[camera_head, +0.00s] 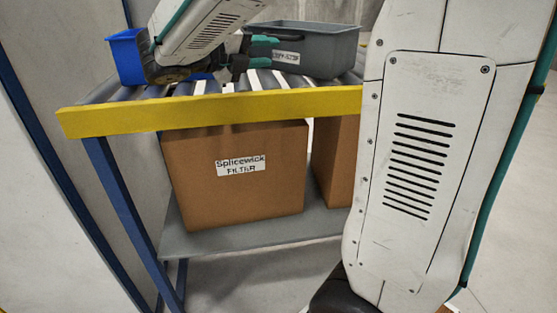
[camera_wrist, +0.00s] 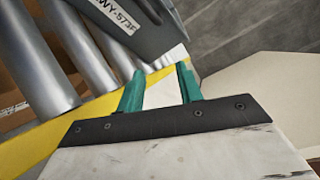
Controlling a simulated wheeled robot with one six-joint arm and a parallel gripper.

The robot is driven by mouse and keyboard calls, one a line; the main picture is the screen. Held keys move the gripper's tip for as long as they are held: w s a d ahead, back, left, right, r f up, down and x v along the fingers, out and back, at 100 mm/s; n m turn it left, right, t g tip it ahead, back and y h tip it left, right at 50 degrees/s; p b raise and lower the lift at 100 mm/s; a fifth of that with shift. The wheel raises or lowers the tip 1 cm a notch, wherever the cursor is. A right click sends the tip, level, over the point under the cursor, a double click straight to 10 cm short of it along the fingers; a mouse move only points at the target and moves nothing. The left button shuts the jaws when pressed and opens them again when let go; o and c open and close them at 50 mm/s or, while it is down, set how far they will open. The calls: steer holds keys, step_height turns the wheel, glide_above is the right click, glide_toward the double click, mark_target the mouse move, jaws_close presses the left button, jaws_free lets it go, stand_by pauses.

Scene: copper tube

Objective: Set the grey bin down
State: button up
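The grey bin (camera_head: 325,48) rests on the roller conveyor (camera_head: 180,91) and looks level. In the wrist view, the labelled wall of the grey bin (camera_wrist: 150,30) lies just beyond the open fingertips (camera_wrist: 160,68). Nothing shows between the fingers there. I cannot tell whether a fingertip touches the bin.
A blue bin (camera_head: 127,58) stands at the left end of the rollers, partly behind my arm. A yellow rail (camera_head: 210,110) runs along the conveyor's front edge. Cardboard boxes (camera_head: 235,195) sit on the grey shelf (camera_head: 255,232) below. Bare rollers show between the bins.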

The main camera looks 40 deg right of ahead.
steer(key=s+a+f+m+y, duration=0.1)
steer(key=s+f+m+y, duration=0.3)
steer(key=s+m, duration=0.3)
steer(key=s+a+f+m+y, duration=0.2)
steer(key=s+f+m+y, duration=0.25)
steer(key=s+m, duration=0.25)
steer(key=s+a+f+m+t+y, duration=0.1)
steer(key=s+a+f+m+y, duration=0.2)
steer(key=a+m, duration=0.3)
steer(key=s+a+f+m+t+y, duration=0.1)
steer(key=s+a+f+m+y, duration=0.3)
steer(key=m, duration=0.6)
steer(key=shift+s+a+f+t+y, duration=0.25)
steer(key=shift+s+a+y, duration=0.2)
steer(key=shift+a+y, duration=0.3)
